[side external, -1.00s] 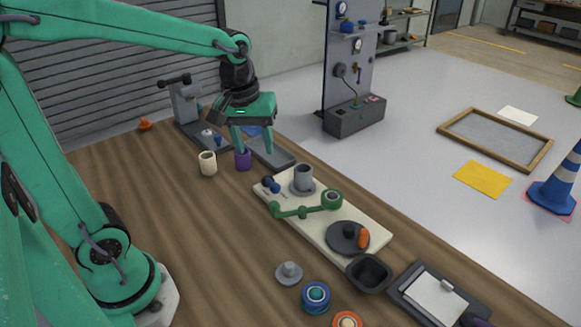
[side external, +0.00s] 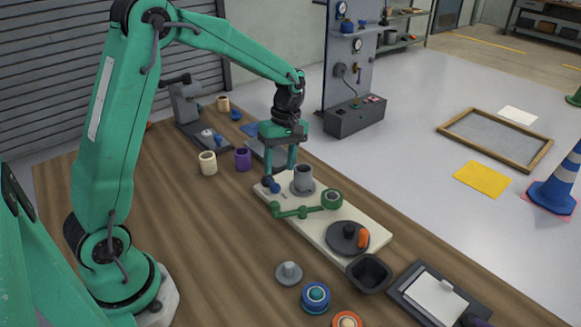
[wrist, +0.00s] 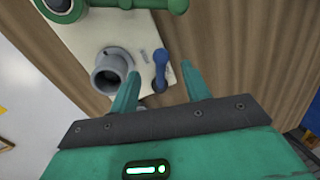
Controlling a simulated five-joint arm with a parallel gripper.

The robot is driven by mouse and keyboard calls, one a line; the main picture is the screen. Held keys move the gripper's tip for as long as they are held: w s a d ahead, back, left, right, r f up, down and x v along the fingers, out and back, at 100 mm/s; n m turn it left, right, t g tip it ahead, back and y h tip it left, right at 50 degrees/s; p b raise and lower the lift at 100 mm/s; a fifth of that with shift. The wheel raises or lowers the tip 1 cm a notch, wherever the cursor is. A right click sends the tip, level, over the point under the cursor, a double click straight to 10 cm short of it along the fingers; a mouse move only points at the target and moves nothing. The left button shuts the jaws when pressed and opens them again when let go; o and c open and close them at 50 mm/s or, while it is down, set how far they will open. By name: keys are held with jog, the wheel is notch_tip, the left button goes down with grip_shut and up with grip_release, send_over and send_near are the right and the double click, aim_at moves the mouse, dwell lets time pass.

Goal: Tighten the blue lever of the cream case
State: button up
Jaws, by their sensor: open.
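The cream case (side external: 350,222) is a pale flat slab on the wooden table. Its blue lever (side external: 268,184) is a short dark-blue bar with rounded ends, near the case's far left corner, beside a grey cup-shaped post (side external: 304,178). My gripper (side external: 280,170) hangs pointing down just above that end of the case, open. In the wrist view the blue lever (wrist: 160,72) shows in the gap between my open fingers (wrist: 160,78), with nothing gripped. I cannot tell how far the fingertips are above it.
The case also bears a green lever arm (side external: 302,211) and a dark round disc (side external: 348,238) with an orange handle. A purple cup (side external: 242,159) and a cream cup (side external: 208,163) stand to the left. A black bin (side external: 369,274) is at the near end.

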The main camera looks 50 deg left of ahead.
aim_at(275, 187)
jog(key=shift+f, duration=0.15)
jog(key=shift+s+a+f, duration=0.1)
jog(key=shift+s+f, duration=0.15)
jog(key=shift+f, duration=1)
jog(key=shift+s+d+f, duration=0.1)
jog(key=shift+s+f, duration=0.1)
jog(key=shift+f, duration=1.1)
jog(key=shift+s+a+f, duration=0.1)
jog(key=shift+s+f, duration=0.15)
jog(key=shift+f, duration=1)
grip_shut()
